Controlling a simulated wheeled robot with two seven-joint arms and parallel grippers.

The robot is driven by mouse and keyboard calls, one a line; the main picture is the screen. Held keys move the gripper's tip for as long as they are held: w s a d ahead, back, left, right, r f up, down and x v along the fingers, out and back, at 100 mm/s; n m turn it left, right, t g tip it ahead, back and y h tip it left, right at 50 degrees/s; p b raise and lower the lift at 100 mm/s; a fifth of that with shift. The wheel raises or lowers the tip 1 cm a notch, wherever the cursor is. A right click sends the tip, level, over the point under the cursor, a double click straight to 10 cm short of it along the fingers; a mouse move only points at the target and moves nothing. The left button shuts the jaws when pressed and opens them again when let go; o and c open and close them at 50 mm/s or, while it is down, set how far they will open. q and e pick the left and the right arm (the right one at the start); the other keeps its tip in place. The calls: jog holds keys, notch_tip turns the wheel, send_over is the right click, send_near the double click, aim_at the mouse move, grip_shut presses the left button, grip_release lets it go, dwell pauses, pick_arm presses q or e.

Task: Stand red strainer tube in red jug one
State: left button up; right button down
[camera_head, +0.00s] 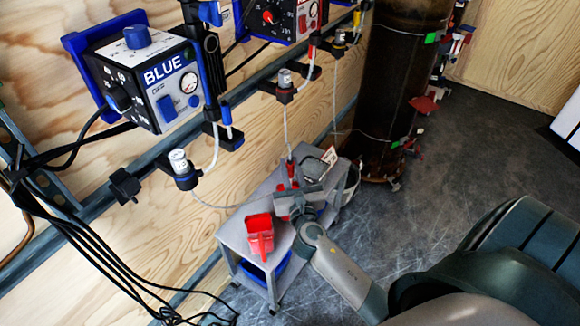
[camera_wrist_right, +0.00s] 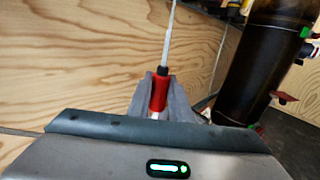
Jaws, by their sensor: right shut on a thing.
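The red strainer tube (camera_wrist_right: 159,92), a red cylinder on a thin pale hose, is held upright between the fingers of my right gripper (camera_wrist_right: 160,100) in the right wrist view. In the head view the red tube (camera_head: 290,168) rises from my right gripper (camera_head: 294,188), above the grey cart. A red jug (camera_head: 259,234) stands on the left end of the cart top, left of and apart from the gripper. More red shows beside and behind the gripper, partly hidden, so I cannot tell what it is. No label tells which jug is one. My left gripper is out of view.
The grey cart (camera_head: 232,238) stands by the plywood wall, with a blue container (camera_head: 262,272) on its lower shelf. A dark cylinder (camera_head: 400,80) stands behind. A blue control box (camera_head: 150,75) and a rail with hoses line the wall. The floor at right is partly open.

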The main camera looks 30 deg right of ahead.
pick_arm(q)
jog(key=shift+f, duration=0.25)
pick_arm(e)
jog(key=shift+f, duration=0.35)
jog(key=c, duration=1.5)
grip_release()
jog(key=shift+c, duration=0.2)
pick_arm(q)
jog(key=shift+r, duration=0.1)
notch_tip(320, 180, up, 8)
jog(key=b, duration=0.2)
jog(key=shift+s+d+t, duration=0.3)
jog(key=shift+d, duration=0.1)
pick_arm(e)
jog(key=v, duration=1.7)
jog(key=shift+s, duration=0.25)
jog(key=shift+a+f, duration=0.1)
jog(key=shift+a, duration=0.05)
